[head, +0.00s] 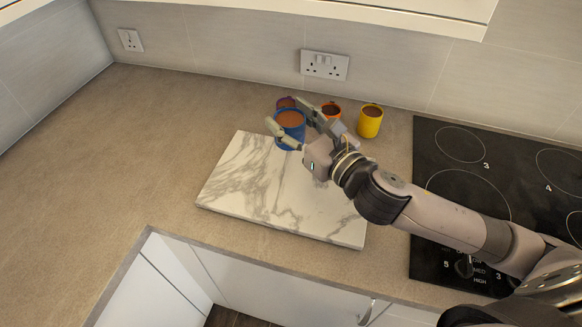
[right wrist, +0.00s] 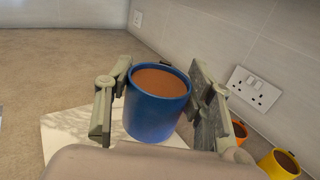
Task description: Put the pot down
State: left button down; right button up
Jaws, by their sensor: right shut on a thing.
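The blue pot (head: 290,120) with a brown filling is at the back edge of the white marbled board (head: 265,199) in the head view. My right gripper (head: 290,129) is around it, one finger on each side. In the right wrist view the blue pot (right wrist: 156,104) stands upright between the fingers of my right gripper (right wrist: 152,105). The marbled board (right wrist: 62,135) shows below it there. I cannot tell whether the pot touches the board. My left gripper is not in view.
A yellow pot (head: 370,121), an orange pot (head: 331,109) and a dark red pot (head: 286,102) stand near the back wall. A black hob (head: 432,150) lies to the right. The counter (head: 120,150) at the left is clear. Sockets (head: 325,65) are on the wall.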

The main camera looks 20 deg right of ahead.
notch_tip(320, 180, down, 12)
jog(key=shift+r+b, duration=0.2)
jog(key=shift+b, duration=0.9)
jog(key=shift+f, duration=0.35)
jog(key=o, duration=1.3)
jog(key=shift+s+f, duration=0.1)
jog(key=shift+f, duration=0.05)
jog(key=b+v, duration=0.3)
jog(key=v, duration=0.7)
jog(key=shift+s+d+b, duration=0.1)
jog(key=shift+s+b, duration=0.1)
jog(key=shift+b, duration=0.1)
jog(key=shift+v, duration=0.8)
